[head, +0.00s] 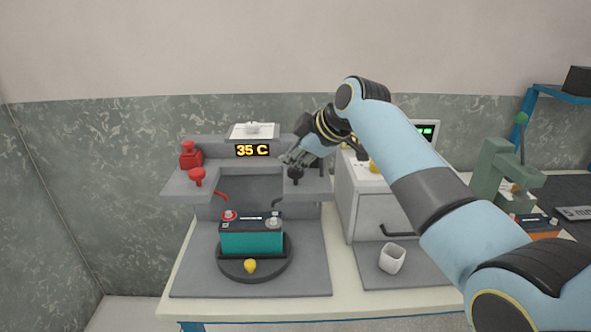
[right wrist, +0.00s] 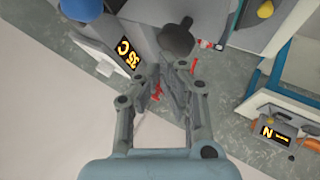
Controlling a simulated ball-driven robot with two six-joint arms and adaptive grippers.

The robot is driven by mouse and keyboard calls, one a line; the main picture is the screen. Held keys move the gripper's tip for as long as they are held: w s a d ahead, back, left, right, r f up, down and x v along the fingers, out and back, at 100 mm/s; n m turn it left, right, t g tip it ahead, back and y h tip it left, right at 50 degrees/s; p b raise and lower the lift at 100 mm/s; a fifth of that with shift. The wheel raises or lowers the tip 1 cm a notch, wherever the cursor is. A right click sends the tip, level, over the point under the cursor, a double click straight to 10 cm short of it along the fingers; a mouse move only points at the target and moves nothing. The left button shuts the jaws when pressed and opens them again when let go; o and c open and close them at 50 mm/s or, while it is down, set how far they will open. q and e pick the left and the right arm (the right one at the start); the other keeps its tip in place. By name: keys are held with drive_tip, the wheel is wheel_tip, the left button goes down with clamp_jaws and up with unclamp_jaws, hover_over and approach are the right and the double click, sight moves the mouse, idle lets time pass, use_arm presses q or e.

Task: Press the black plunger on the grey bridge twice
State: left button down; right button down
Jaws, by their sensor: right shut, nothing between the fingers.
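The grey bridge (head: 182,183) stands behind a teal battery (head: 250,240) with an amber "35 C" display on it. The black plunger (head: 295,175) sits on the bridge's right arm, with a red plunger (head: 197,176) on the left arm. My right gripper (head: 288,158) is shut and empty, with its fingertips just above and behind the black plunger. I cannot tell whether they touch it. In the right wrist view a dark round knob, apparently the black plunger (right wrist: 178,40), is beyond the fingertips (right wrist: 167,72). My left gripper is not in view.
The battery stands on a dark round turntable (head: 228,268) with a yellow knob. A white box-like machine (head: 352,205) stands close to the bridge's right. A green press (head: 495,165) stands farther right.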

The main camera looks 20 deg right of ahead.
sight(293, 171)
drive_tip(key=shift+f+b, duration=0.65)
drive_tip(key=shift+f, duration=0.5)
idle(1.0)
drive_tip(key=shift+r, duration=0.15)
drive_tip(key=shift+r+p, duration=1.4)
wheel_tip(293, 171, up, 5)
drive_tip(key=p, duration=0.4)
drive_tip(key=shift+p, duration=0.35)
idle(1.1)
